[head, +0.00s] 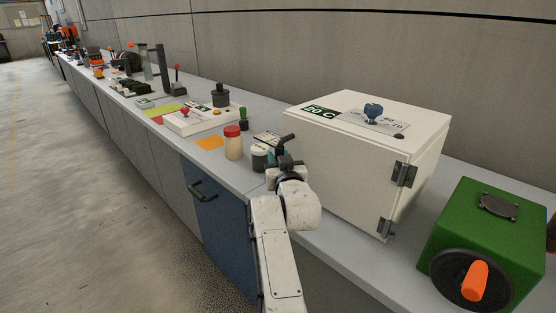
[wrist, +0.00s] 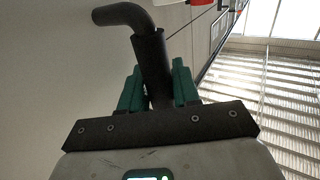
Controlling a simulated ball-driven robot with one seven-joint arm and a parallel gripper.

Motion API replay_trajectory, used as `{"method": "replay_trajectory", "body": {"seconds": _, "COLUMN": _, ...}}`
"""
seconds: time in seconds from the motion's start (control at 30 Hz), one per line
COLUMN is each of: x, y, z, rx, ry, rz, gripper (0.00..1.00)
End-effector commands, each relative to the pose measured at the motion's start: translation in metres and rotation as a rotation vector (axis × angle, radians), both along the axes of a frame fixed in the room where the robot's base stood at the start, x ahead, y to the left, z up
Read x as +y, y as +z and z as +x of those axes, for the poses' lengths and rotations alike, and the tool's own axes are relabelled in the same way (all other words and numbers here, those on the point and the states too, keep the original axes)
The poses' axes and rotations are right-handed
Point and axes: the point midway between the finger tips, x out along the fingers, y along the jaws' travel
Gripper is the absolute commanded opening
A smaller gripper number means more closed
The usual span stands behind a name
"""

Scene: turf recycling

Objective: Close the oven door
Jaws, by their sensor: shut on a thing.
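The oven (head: 365,125) is a cream-white box on the grey worktop, with a "20 C" display and a blue knob on top. Its door (head: 345,180) is the front face, with two dark hinges (head: 403,174) at the right edge. The door looks about flush with the body, and I see no clear gap. The dark bent door handle (head: 287,139) is at the left end. My gripper (head: 276,157) is shut on this handle. In the wrist view the handle (wrist: 125,14) rises between the teal fingers of my gripper (wrist: 157,88). My gripper hides part of the door's left edge.
A jar with a red lid (head: 233,143) and a dark pot with a white top (head: 259,157) stand just left of my gripper. A green box with an orange-handled wheel (head: 484,240) stands right of the oven. The floor (head: 90,200) at left is clear.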

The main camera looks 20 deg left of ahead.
Motion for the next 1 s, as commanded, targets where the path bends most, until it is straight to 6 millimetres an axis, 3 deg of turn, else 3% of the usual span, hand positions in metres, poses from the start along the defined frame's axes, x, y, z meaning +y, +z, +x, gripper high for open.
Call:
{"method": "replay_trajectory", "body": {"seconds": 0.03, "x": -0.012, "y": -0.006, "z": 0.005, "rx": 0.009, "ry": -0.016, "rz": 0.000, "gripper": 0.00}}
{"method": "replay_trajectory", "body": {"seconds": 0.07, "x": -0.012, "y": -0.007, "z": 0.005, "rx": 0.009, "ry": -0.016, "rz": 0.000, "gripper": 0.32}}
{"method": "replay_trajectory", "body": {"seconds": 0.23, "x": -0.011, "y": -0.006, "z": 0.005, "rx": 0.009, "ry": -0.015, "rz": 0.001, "gripper": 0.48}}
{"method": "replay_trajectory", "body": {"seconds": 0.57, "x": -0.012, "y": -0.003, "z": 0.000, "rx": 0.005, "ry": -0.013, "rz": 0.002, "gripper": 0.49}}
{"method": "replay_trajectory", "body": {"seconds": 1.0, "x": -0.034, "y": -0.002, "z": -0.044, "rx": 0.003, "ry": -0.010, "rz": -0.001, "gripper": 0.49}}
